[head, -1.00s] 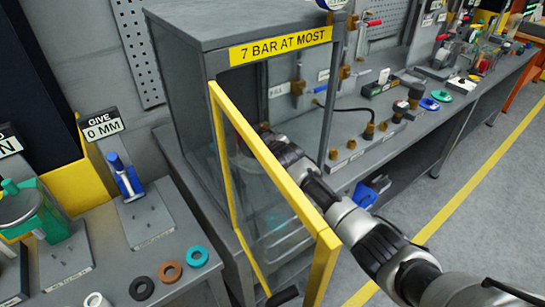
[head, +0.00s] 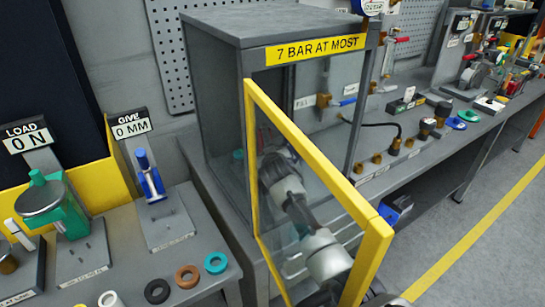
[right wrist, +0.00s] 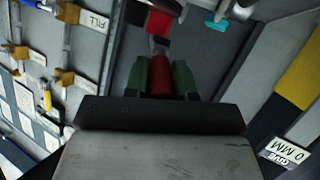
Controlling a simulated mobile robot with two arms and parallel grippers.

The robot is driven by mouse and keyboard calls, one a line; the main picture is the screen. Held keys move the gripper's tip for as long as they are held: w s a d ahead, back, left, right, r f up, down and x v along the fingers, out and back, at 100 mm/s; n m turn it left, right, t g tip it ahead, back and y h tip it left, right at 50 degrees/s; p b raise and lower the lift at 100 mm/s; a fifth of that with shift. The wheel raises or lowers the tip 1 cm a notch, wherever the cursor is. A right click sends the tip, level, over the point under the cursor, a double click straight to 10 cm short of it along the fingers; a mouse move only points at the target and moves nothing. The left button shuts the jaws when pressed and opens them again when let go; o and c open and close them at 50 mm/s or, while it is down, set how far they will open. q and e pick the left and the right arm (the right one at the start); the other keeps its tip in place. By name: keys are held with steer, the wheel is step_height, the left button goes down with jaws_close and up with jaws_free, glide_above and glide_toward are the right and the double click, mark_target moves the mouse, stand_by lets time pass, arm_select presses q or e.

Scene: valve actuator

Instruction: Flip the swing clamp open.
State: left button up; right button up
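My right gripper (right wrist: 164,80) has green finger pads on both sides of a red upright handle (right wrist: 160,84) and looks shut on it, in the right wrist view. A red block (right wrist: 160,22) sits just beyond the handle. I cannot tell for certain whether these red parts are the swing clamp. In the head view my right arm reaches behind the glass of the yellow-framed door into the grey cabinet (head: 215,95); the fingertips and the red parts cannot be made out there. My left gripper is not in view.
The yellow-framed glass door (head: 320,158) stands open beside my right arm. A teal part (right wrist: 214,21) lies near the gripper in the wrist view. The left bench holds a green device (head: 62,212), a blue gauge stand (head: 150,178) and loose rings (head: 187,276).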

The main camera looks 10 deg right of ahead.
steer(key=o, duration=0.4)
steer(key=shift+r, duration=0.25)
step_height(320, 180, up, 4)
steer(key=shift+d+f+b, duration=0.1)
steer(key=shift+b, duration=0.55)
steer(key=s+d+r, duration=0.2)
steer(key=s+d+r+b, duration=0.1)
steer(key=s+d+r, duration=0.1)
steer(key=s+d, duration=0.1)
steer(key=s+d+r, duration=0.2)
steer(key=d, duration=0.1)
steer(key=shift+s+d+r+b, duration=0.2)
steer(key=shift+s+r+b, duration=0.1)
steer(key=shift+s+r, duration=0.1)
